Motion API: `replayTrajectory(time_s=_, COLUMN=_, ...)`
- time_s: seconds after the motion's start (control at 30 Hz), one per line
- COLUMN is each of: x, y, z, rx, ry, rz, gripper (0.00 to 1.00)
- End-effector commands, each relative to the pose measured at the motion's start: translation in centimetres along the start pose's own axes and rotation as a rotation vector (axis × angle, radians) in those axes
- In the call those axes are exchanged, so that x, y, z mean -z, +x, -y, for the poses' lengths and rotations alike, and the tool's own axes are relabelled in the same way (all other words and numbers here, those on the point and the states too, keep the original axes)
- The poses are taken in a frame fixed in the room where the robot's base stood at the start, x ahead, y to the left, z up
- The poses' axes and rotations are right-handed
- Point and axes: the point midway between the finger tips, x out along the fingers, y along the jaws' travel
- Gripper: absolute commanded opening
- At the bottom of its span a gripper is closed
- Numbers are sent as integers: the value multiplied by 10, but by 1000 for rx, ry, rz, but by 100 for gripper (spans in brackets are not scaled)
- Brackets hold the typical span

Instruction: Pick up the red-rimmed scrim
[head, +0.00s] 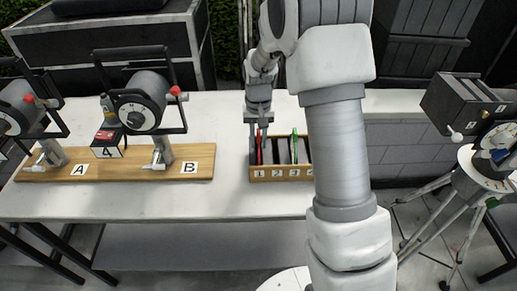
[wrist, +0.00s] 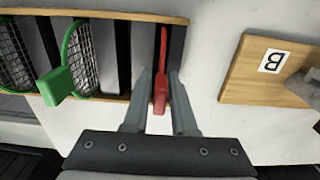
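The red-rimmed scrim (wrist: 163,50) stands on edge in an end slot of the wooden box (head: 286,173), by the label 1. Its red handle sticks up toward my wrist camera. In the head view the red scrim (head: 259,156) shows only in part below my gripper. My gripper (wrist: 162,82) points down over that slot, one finger on each side of the red handle. The fingers look apart, with narrow gaps beside the red rim. The scrim's mesh is edge-on and cannot be made out.
Green-rimmed scrims (wrist: 82,58) sit in other slots of the same box. A wooden board (head: 200,170) labelled A and B, with two lamps, lies left on the white table (head: 230,203). Clear tabletop separates board and box. A lamp on a tripod (head: 465,190) stands right.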

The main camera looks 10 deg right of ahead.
Motion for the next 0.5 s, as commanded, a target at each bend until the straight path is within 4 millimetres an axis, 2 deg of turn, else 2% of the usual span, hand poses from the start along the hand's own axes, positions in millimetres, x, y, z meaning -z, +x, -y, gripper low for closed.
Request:
replayTrajectory(time_s=0.03, x=0, y=0, z=0, rx=0, ry=0, rz=0, gripper=14)
replayTrajectory(time_s=0.1, x=0, y=0, z=0, rx=0, ry=0, rz=0, gripper=1)
replayTrajectory(time_s=0.13, x=0, y=0, z=0, rx=0, ry=0, rz=0, gripper=0)
replayTrajectory(time_s=0.5, x=0, y=0, z=0, rx=0, ry=0, rz=0, gripper=0)
